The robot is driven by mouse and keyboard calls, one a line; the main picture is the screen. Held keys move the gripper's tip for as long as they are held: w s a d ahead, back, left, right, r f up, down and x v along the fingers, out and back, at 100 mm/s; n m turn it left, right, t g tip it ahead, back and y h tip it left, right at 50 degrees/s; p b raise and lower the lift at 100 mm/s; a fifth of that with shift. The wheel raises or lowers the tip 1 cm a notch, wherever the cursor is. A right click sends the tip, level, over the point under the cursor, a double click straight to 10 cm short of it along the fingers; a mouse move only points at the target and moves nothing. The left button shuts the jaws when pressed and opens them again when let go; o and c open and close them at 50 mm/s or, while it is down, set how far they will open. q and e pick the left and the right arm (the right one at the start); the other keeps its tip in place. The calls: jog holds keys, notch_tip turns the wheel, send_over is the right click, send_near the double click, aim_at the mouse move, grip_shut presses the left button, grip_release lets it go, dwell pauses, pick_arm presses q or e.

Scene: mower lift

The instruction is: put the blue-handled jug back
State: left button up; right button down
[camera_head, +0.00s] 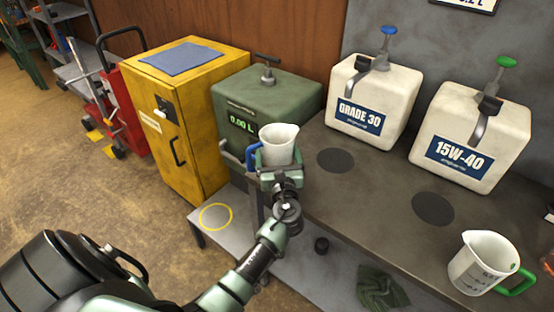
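The blue-handled jug (279,147) is white and upright, with its blue handle (254,156) facing left. It is in front of the green tank (265,101), whose display reads 0.00 L. My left gripper (281,172) is at the jug's lower body and appears closed around it; the fingers hide the jug's base. Whether anything supports the jug from below is hidden. My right gripper is not in view.
A green-handled jug (479,262) stands on the dark bench (385,190) at right. Two white canisters, GRADE 30 (372,101) and 15W-40 (470,138), stand behind dark round spots. A yellow ring (215,216) marks the low grey platform beside the yellow cabinet (181,120).

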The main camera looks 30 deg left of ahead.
pick_arm(q)
jog(key=shift+w+f, duration=0.1)
jog(key=shift+f, duration=0.85)
jog(key=shift+f, duration=0.1)
jog(key=o, duration=1.8)
jog(key=shift+f, duration=0.1)
jog(key=shift+c, duration=0.2)
